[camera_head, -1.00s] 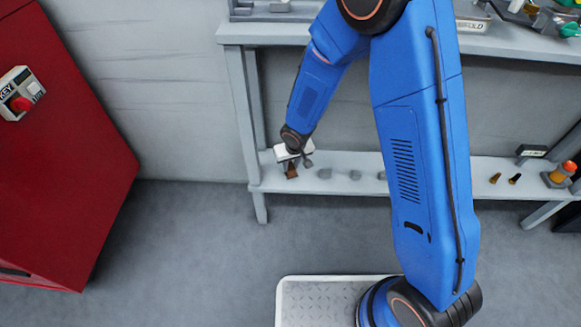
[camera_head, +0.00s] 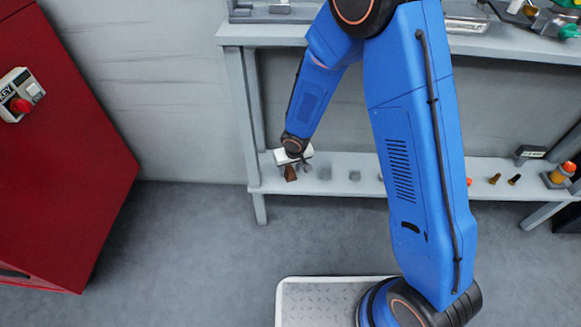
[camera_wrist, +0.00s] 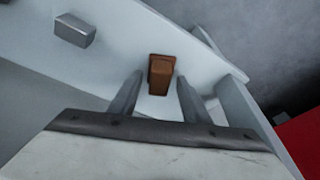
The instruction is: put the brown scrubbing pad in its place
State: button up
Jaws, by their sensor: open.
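The brown scrubbing pad (camera_wrist: 161,74) is a small brown block on the grey lower shelf, near the shelf's left end. In the wrist view it lies between and just beyond the two fingertips of my gripper (camera_wrist: 156,80). The fingers are apart and do not grip it. In the head view my gripper (camera_head: 297,169) is low over the left end of the shelf, and the brown pad (camera_head: 290,174) shows just below it, partly covered. I cannot tell whether a finger touches the pad.
The lower shelf (camera_head: 335,187) holds a grey block (camera_wrist: 75,29) near the pad and several small parts farther right. A shelf leg (camera_head: 259,208) stands at the left end. The workbench top (camera_head: 490,45) is above. A red cabinet (camera_head: 60,170) stands at the left.

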jog(key=v, duration=1.2)
jog(key=shift+r, duration=0.1)
jog(key=s+d+r+m+t, duration=0.1)
jog(key=s+d+r, duration=0.3)
jog(key=d+r, duration=0.6)
jog(key=s+d+r+m, duration=0.1)
jog(key=s+d+r, duration=0.4)
jog(key=d+r, duration=0.4)
jog(key=s+d+r+m, duration=0.1)
jog(key=s+d+r, duration=0.2)
jog(key=s, duration=0.6)
jog(key=s+d+r+m+t+h, duration=0.1)
jog(key=s+d+r, duration=0.3)
jog(key=s+d, duration=0.2)
jog(key=s, duration=0.2)
jog(key=shift+s+d, duration=0.4)
